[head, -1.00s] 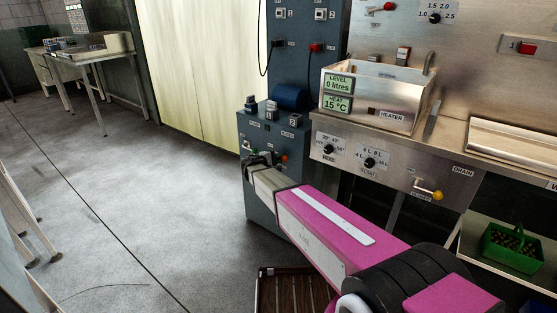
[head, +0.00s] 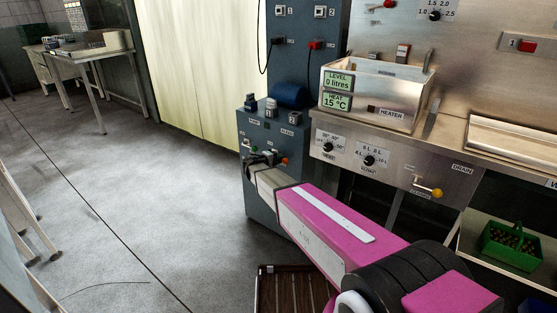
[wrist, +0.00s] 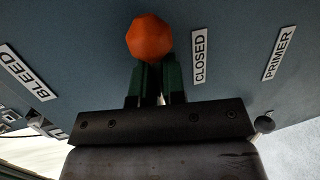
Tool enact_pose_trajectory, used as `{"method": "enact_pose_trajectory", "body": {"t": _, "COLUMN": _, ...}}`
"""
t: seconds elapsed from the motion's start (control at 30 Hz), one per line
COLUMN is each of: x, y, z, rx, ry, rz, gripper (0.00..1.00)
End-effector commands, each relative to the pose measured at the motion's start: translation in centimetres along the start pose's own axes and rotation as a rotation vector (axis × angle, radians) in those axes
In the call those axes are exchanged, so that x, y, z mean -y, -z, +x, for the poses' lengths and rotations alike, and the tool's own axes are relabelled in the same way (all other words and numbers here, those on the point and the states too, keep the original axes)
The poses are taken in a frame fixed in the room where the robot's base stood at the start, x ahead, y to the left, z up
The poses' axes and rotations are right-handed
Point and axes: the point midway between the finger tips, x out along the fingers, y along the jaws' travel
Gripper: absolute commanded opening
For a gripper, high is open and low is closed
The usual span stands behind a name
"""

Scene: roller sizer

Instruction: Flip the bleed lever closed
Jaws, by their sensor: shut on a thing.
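The bleed lever's orange knob (wrist: 149,38) shows at the top centre of the wrist view, at the tips of my gripper (wrist: 156,82). The two dark green fingers are close together and shut on the lever, whose shaft they hide. A CLOSED label (wrist: 199,55) is just right of the knob, and a BLEED label (wrist: 27,72) is at the left. In the head view my gripper (head: 266,158) is at the front of the blue-grey pump cabinet (head: 262,205), with a small orange knob (head: 284,160) beside it.
A PRIMER label (wrist: 279,53) is at the right of the wrist view. The steel bench with its heater tank (head: 372,92) stands right of the cabinet. A yellow-knobbed drain lever (head: 437,193) sticks out below it. A slatted crate (head: 293,290) is on the floor; floor at left is open.

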Motion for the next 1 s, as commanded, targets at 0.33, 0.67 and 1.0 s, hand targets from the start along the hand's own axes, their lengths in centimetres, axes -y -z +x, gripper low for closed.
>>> {"method": "enact_pose_trajectory", "body": {"t": 0.33, "x": 0.1, "y": 0.0, "z": 0.0, "rx": 0.0, "ry": 0.003, "rz": 0.003, "gripper": 0.37}}
{"method": "enact_pose_trajectory", "body": {"t": 0.67, "x": 0.0, "y": -0.1, "z": -3.5, "rx": -0.003, "ry": 0.002, "rz": 0.001, "gripper": 0.37}}
{"method": "enact_pose_trajectory", "body": {"t": 1.0, "x": 0.1, "y": -0.1, "z": -9.3, "rx": -0.002, "ry": 0.004, "rz": 0.003, "gripper": 0.37}}
